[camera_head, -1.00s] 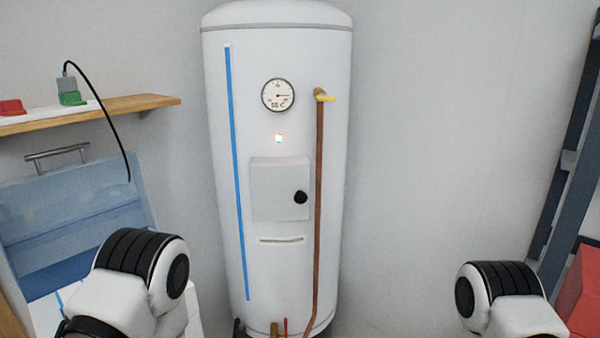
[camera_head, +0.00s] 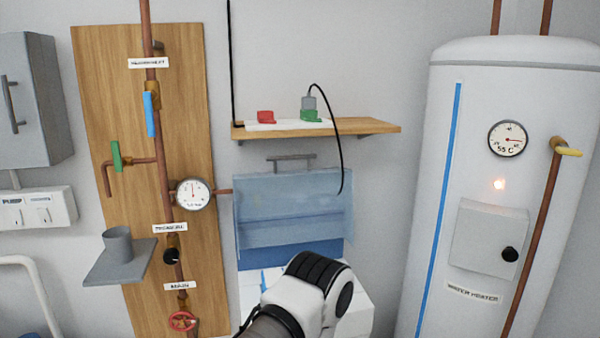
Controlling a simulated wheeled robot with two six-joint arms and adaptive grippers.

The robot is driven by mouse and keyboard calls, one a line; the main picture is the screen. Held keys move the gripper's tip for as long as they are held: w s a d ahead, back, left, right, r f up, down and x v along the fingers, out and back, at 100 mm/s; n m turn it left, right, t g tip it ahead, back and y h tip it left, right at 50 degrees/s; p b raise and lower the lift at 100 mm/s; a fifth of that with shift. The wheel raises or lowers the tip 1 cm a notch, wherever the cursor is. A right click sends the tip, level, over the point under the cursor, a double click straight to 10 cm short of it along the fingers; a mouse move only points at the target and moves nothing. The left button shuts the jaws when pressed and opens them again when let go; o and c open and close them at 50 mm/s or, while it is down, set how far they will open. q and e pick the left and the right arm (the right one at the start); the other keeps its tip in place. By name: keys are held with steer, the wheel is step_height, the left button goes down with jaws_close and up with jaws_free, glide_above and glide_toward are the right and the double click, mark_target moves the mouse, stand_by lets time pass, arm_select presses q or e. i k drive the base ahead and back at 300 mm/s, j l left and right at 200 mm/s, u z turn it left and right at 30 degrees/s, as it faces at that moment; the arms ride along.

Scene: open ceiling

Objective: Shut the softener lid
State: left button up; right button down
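The softener lid (camera_head: 295,208) is a translucent blue panel. It stands raised and open against the wall, with a grey bar handle (camera_head: 290,158) along its top edge. Below it is the white softener body (camera_head: 249,301), with blue showing at the base of the lid. A white and black link of my own arm covers much of the body's front. Neither of my grippers is in view.
A pipe board (camera_head: 108,215) stands left. A water heater (camera_head: 410,235) stands right.

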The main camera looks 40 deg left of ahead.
mark_target(348, 205)
steer(key=u, duration=1.2)
